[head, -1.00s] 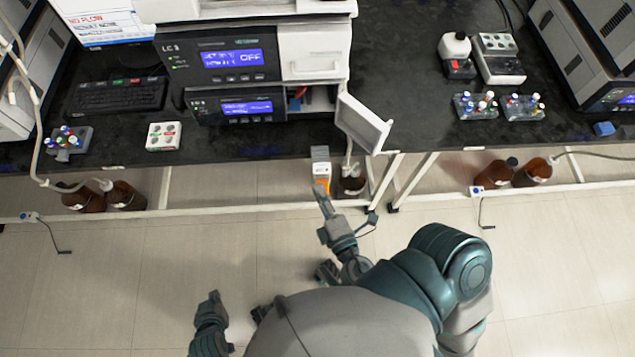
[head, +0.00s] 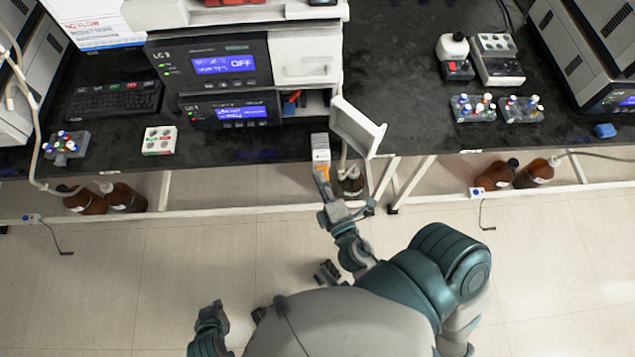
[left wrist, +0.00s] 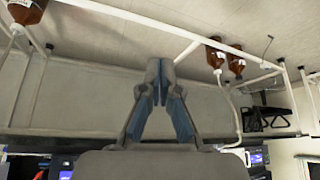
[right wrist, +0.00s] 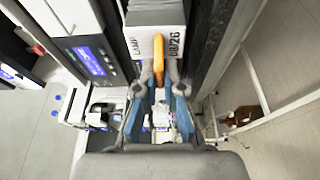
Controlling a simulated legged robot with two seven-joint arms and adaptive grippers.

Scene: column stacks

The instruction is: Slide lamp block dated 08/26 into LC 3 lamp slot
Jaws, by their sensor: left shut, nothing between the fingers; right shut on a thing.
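The lamp block (right wrist: 157,42) shows in the right wrist view as a grey-white box marked LAMP and 08/26, with an orange handle. My right gripper (right wrist: 158,82) is shut on that orange handle. In the head view the block (head: 320,148) is at the bench's front edge, below the open bay. The LC 3 unit (head: 222,65) has a lit blue display reading OFF. My left gripper (left wrist: 159,75) is shut and empty, low and away from the bench.
More racks stand on the bench at the right. Brown bottles (head: 125,197) sit below the bench. The open door stands close to the right of the block.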

